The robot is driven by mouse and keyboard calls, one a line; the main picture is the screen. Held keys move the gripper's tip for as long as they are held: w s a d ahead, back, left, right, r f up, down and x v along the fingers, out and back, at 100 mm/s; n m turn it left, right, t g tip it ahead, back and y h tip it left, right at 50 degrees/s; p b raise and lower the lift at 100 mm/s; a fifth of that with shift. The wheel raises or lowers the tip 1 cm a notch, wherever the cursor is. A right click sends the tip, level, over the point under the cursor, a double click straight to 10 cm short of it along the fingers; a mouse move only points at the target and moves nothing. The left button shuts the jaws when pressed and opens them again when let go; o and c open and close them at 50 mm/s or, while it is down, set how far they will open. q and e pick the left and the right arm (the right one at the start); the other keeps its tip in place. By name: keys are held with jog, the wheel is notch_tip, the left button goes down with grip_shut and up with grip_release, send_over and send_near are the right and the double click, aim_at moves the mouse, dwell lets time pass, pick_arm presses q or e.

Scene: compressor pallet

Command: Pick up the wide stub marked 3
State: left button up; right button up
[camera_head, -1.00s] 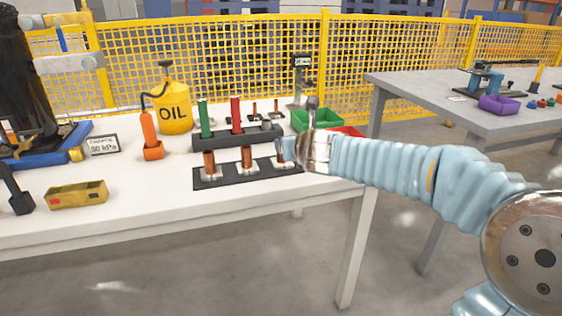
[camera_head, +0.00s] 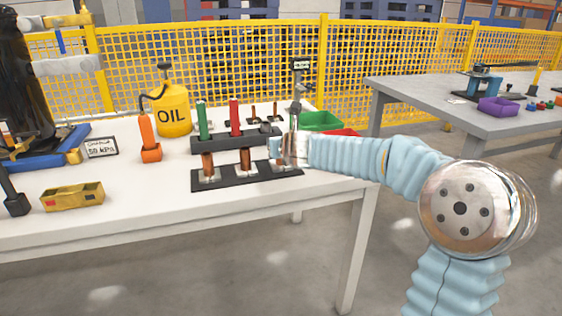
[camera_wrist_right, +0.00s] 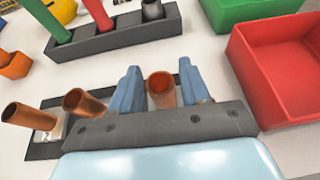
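Several copper stubs stand upright in a black strip (camera_head: 220,181) on the white table: a left stub (camera_head: 208,163), a middle stub (camera_head: 246,158), and a right one mostly hidden behind my right gripper (camera_head: 277,148) in the head view. My left gripper is not in view.
Behind the strip is a dark rack (camera_head: 237,140) with a green handle (camera_head: 202,120), a red handle (camera_head: 235,117) and a grey piece. A red bin (camera_wrist_right: 275,70) and a green bin (camera_wrist_right: 240,12) stand to the right. A yellow oil can (camera_head: 174,110) stands further back.

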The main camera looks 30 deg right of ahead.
jog(key=c, duration=0.7)
grip_shut()
jog(key=shift+r, duration=0.15)
